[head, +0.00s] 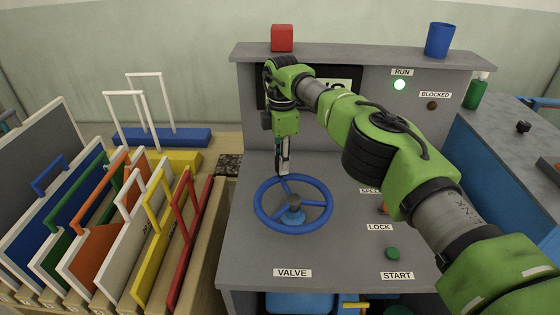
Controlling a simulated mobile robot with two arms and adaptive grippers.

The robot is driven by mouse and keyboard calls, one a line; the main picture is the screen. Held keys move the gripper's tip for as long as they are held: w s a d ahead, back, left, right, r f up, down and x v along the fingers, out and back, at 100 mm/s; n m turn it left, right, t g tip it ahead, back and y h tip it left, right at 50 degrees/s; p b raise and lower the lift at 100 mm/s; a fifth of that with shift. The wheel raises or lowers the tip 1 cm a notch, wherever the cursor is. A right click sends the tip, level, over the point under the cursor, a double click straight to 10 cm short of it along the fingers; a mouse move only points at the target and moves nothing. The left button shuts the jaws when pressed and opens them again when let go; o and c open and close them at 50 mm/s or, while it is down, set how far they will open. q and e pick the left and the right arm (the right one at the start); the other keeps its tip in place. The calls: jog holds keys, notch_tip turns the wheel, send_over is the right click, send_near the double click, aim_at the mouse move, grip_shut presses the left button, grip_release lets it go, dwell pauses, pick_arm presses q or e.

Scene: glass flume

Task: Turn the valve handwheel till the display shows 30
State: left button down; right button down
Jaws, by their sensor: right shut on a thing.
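The blue valve handwheel (325,214) lies flat on the grey console, above the VALVE label (292,273). My right gripper (283,172) points down at the far rim of the wheel, left of its middle, and is shut on that rim. The display (340,84) is on the upright back panel. My right arm covers most of it, and its number cannot be read. My left gripper is not in view.
A green START button (392,254) is right of the wheel. A red block (282,38) and blue cup (439,40) stand on the ledge. Coloured gates (90,235) stand racked at left.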

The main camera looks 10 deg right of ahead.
jog(key=shift+d+r, duration=0.1)
jog(key=shift+d, duration=0.05)
jog(key=c, duration=1.8)
grip_release()
jog(key=shift+r, duration=3.65)
